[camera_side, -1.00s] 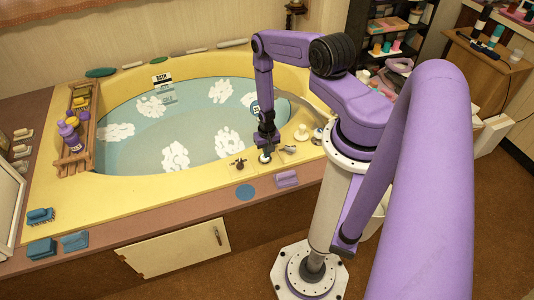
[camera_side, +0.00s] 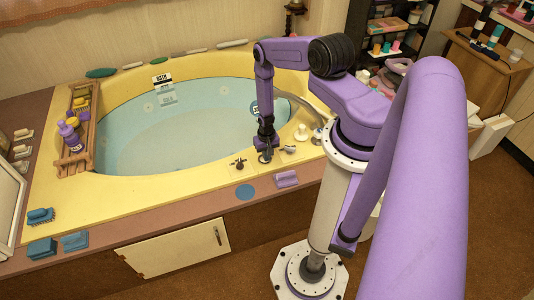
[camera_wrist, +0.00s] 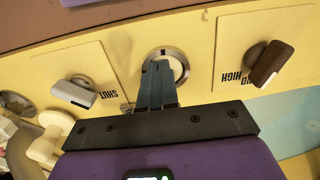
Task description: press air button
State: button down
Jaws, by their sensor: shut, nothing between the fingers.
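The round air button (camera_wrist: 177,66), pale with a chrome ring, sits on the yellow tub rim between two knobs in the wrist view. My gripper (camera_wrist: 160,64) is shut and empty. Its fingertips lie over the button's face and hide part of it; they seem to touch it, but the exact contact is hard to see. In the side view my gripper (camera_side: 266,158) points down at the front rim of the tub (camera_side: 130,205), and hides the button there. The water (camera_side: 190,125) is calm, with no white foam.
A knob marked SHUT (camera_wrist: 73,93) stands to the left of the button, and a dark-handled knob marked HIGH (camera_wrist: 268,65) to the right. A pale spout-like fitting (camera_side: 302,132) stands on the rim near my arm. A wooden bottle rack (camera_side: 78,140) is at the far left.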

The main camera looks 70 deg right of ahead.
jog(key=shift+s+f, duration=0.1)
jog(key=shift+f, duration=0.15)
notch_tip(320, 180, up, 15)
jog(key=shift+f, duration=0.2)
dwell(0.6)
